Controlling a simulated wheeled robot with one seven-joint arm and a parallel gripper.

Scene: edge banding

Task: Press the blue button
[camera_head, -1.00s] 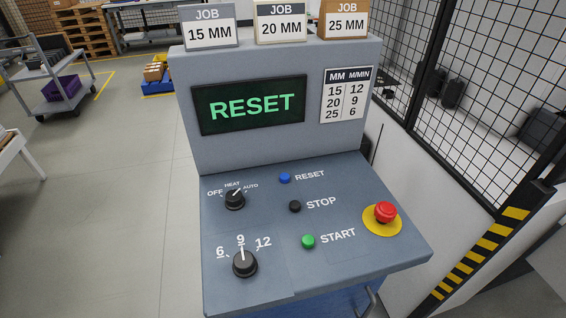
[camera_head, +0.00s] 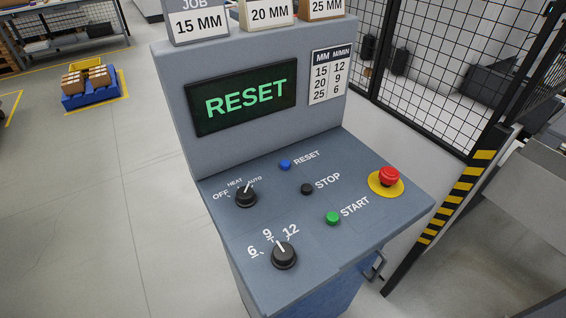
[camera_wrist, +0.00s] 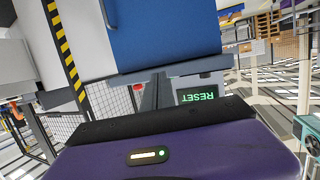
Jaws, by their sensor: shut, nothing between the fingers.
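The blue button (camera_head: 285,165), labelled RESET, is a small round knob on the sloped grey panel (camera_head: 215,220), just below the screen. The screen (camera_head: 240,97) reads RESET in green. My gripper (camera_wrist: 157,80) shows only in the wrist view, its dark fingers shut and empty. That view is upside down, with the screen (camera_wrist: 201,94) to the right of the fingers and the red stop knob (camera_wrist: 138,87) to their left. The blue button cannot be made out there. My gripper's distance from the panel is not clear.
Near the blue button are a black STOP button (camera_head: 307,189), a green START button (camera_head: 333,218), a red emergency knob (camera_head: 389,176) and two black dials (camera_head: 246,197) (camera_head: 284,255). Mesh fencing and a striped post (camera_head: 455,200) stand at right. The floor at left is mostly clear.

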